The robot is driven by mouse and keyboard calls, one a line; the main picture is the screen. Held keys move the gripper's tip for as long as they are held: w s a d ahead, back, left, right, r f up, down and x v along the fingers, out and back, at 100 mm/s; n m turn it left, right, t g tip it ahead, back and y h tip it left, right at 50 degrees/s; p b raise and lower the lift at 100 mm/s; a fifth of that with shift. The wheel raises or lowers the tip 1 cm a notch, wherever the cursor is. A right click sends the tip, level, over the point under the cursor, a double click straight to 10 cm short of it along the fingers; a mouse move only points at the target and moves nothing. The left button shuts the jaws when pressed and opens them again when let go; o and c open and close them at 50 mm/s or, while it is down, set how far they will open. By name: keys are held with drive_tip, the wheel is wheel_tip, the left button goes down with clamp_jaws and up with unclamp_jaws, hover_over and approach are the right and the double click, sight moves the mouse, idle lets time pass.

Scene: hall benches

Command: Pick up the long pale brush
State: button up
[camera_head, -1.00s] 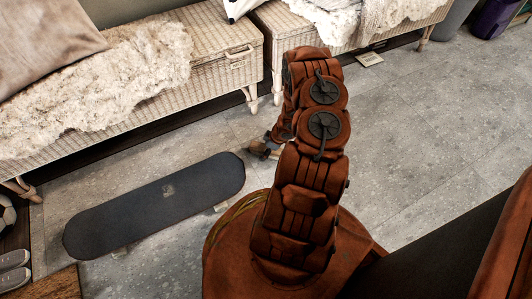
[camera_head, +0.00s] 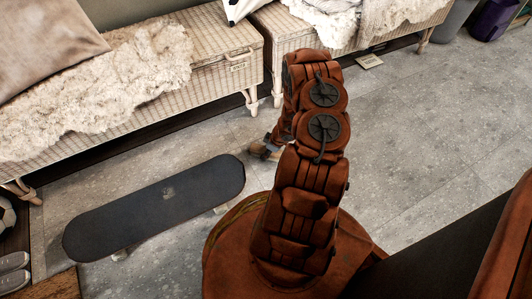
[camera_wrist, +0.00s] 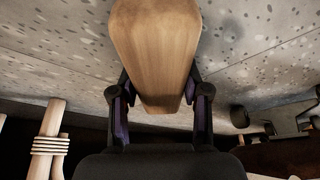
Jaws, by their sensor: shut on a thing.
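The long pale brush (camera_wrist: 155,50) fills the top middle of the wrist view as a smooth, pale brown wooden piece, seen from one end. Its far part is out of view and I see no bristles. My gripper (camera_wrist: 160,95) has a finger on each side of the wood and is shut on it. In the head view, my gripper (camera_head: 273,143) is low beside the bench leg, largely hidden by my own arm. A small bit of the brush (camera_head: 259,149) shows at its left. I cannot tell whether the brush touches the floor.
A dark skateboard (camera_head: 155,205) lies on the grey floor to the left. Two wicker benches (camera_head: 228,82) with fleeces stand behind. A bench leg (camera_wrist: 47,145) is near at left in the wrist view. Floor (camera_head: 430,140) at right is clear.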

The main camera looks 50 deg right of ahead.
drive_tip(key=shift+w+p+v, duration=0.15)
drive_tip(key=shift+p+v, duration=0.55)
drive_tip(key=shift+v, duration=0.35)
drive_tip(key=shift+w+p+v, duration=0.1)
drive_tip(key=shift+p+v, duration=0.55)
drive_tip(key=shift+v, duration=0.4)
drive_tip(key=s+d+p, duration=0.1)
drive_tip(key=s, duration=0.3)
drive_tip(key=s+d+p, duration=0.1)
drive_tip(key=s, duration=0.4)
drive_tip(key=s+d+r+p, duration=0.1)
drive_tip(key=s+d+p, duration=0.1)
drive_tip(key=s, duration=0.3)
drive_tip(key=shift+s+r, duration=0.1)
drive_tip(key=shift+s, duration=0.1)
drive_tip(key=o, duration=0.7)
drive_tip(key=c, duration=0.4)
drive_tip(key=shift+a, duration=0.1)
